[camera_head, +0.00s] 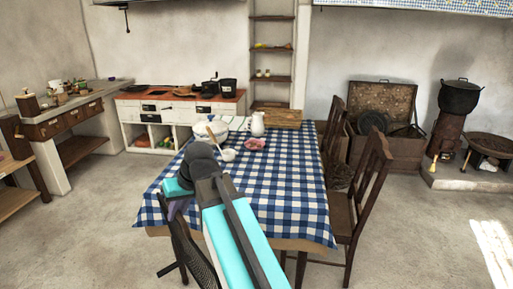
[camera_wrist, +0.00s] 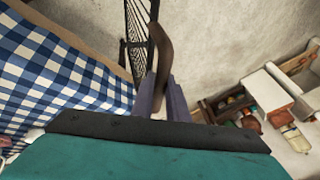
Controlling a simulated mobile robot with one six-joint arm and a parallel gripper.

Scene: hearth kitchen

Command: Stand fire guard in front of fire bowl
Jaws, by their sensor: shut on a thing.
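My gripper (camera_wrist: 165,100) is shut on the fire guard, a dark mesh panel (camera_wrist: 138,35) with a curved brown handle (camera_wrist: 162,55) that passes between the fingers. In the head view the guard's mesh (camera_head: 196,262) hangs below my gripper (camera_head: 177,208), beside the table's near left corner and above the floor. Its lower part runs behind my arm. What looks like the fire bowl (camera_head: 490,144), a wide dark round bowl, sits on a low pale hearth at the far right. The guard is well away from it.
A table with a blue checked cloth (camera_head: 290,190) stands in the middle, with wooden chairs (camera_head: 365,190) on its right side. An open chest (camera_head: 388,140) and a stove with a black pot (camera_head: 460,97) stand by the back wall. Floor at right (camera_head: 430,235) is clear.

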